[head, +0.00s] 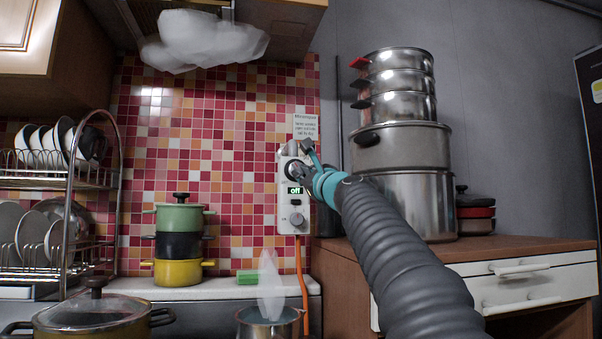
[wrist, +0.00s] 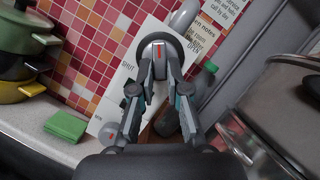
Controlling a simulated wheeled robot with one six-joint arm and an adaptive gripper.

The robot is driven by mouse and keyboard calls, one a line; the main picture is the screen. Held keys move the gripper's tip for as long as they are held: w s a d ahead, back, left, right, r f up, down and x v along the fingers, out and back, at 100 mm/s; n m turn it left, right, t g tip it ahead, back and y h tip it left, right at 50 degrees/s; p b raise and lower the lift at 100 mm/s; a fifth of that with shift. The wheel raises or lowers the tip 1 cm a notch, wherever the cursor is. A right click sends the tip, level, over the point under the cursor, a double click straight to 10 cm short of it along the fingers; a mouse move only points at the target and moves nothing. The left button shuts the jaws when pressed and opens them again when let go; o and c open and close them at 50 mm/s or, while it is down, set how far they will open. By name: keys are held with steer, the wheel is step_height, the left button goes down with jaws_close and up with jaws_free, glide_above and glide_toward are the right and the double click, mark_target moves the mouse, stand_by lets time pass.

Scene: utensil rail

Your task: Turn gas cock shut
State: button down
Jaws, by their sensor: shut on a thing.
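The gas cock is a grey round knob (wrist: 179,44) with a red mark, on a white wall panel (head: 285,212) that also shows in the wrist view (wrist: 125,72). My gripper (wrist: 159,70) is shut on the knob's grip, a finger on each side. In the head view my gripper (head: 300,165) covers most of the knob. A small green display (head: 295,190) reads "off".
A lower knob (head: 296,219) and an orange hose (head: 303,275) are below the cock. Stacked steel pots (head: 405,200) stand close on the right. Coloured pots (head: 180,220) and a green block (head: 248,277) are on the left counter. A pan (head: 270,323) with rising vapour stands in front.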

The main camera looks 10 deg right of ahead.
steer(key=n+g, duration=0.1)
steer(key=n, duration=0.2)
steer(key=n+g+y+p, duration=0.1)
steer(key=n, duration=0.3)
steer(key=r+n+g+y+p, duration=0.1)
steer(key=n+g, duration=0.1)
steer(key=n, duration=0.2)
steer(key=shift+d+r, duration=0.1)
steer(key=shift+d, duration=0.3)
steer(key=shift+r+n, duration=0.1)
steer(key=shift+n, duration=0.6)
steer(key=c, duration=1.2)
jaws_free()
steer(key=shift+a, duration=0.1)
steer(key=shift+o, duration=0.2)
steer(key=shift+v, duration=1)
steer(key=v, duration=1)
steer(key=shift+r, duration=0.15)
